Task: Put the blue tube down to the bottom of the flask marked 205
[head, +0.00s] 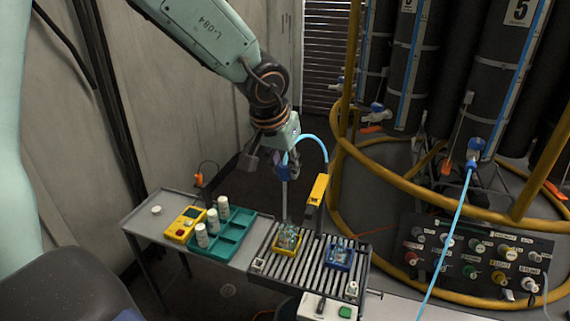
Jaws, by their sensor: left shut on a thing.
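My left gripper (285,165) hangs above the roller conveyor, shut on the blue tube (313,138). The tube arcs from the gripper to the right and down behind a yellow post. A thin, straight greyish length hangs upright below the gripper, over a clear glass flask (288,236) in a yellow tray (288,252). I cannot tell whether its lower end is inside the flask's neck or just above it. Another small glass vessel stands in a blue tray (338,264) to the right. The marking 205 is not legible on either. My right gripper is out of view.
The yellow post (317,190) stands close to the right of the hanging length. A teal rack (227,248) with white bottles and a yellow meter (186,224) are on the left table. A yellow rail (420,183) and gas cylinders (500,80) lie to the right.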

